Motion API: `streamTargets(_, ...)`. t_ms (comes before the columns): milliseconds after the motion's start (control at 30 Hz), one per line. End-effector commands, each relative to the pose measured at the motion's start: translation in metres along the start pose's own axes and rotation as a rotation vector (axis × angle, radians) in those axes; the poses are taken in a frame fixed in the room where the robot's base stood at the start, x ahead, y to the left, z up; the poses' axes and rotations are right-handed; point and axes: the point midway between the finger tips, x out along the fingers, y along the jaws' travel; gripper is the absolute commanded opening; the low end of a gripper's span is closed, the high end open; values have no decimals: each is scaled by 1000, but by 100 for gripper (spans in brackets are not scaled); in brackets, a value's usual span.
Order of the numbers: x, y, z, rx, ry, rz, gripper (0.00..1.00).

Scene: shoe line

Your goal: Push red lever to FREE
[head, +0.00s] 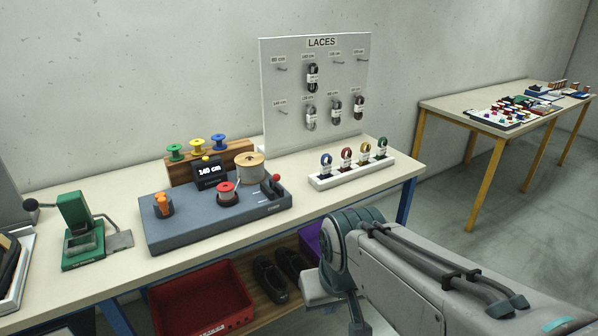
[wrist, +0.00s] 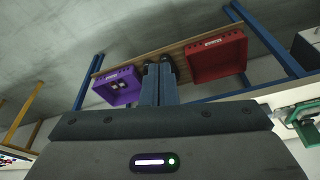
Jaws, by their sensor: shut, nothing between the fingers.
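The red lever (head: 276,178) is a red ball knob on a short stem at the right end of a grey-blue machine (head: 170,236) on the bench. Small markings beside it are too small to read.
A lace board (head: 286,110) and a white rack of coloured laces (head: 321,183) stand behind and right of the machine. A green press (head: 80,225) is at left. Below are a red bin (head: 205,300), black shoes and a purple bin (wrist: 118,88). Another table (head: 450,104) stands far right.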

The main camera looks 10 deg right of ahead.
Motion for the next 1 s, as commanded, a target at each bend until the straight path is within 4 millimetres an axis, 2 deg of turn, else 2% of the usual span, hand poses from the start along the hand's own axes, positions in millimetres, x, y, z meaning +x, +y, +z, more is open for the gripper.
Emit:
streamTargets(433, 0, 0, 0, 0, 1, 0, 0)
streamTargets(567, 9, -2, -8, 16, 25, 3, 0)
streamTargets(667, 26, -4, -30, 57, 89, 6, 0)
streamTargets(867, 82, -23, -104, 194, 314, -38, 0)
streamTargets(1000, 117, -41, -155, 308, 481, -126, 0)
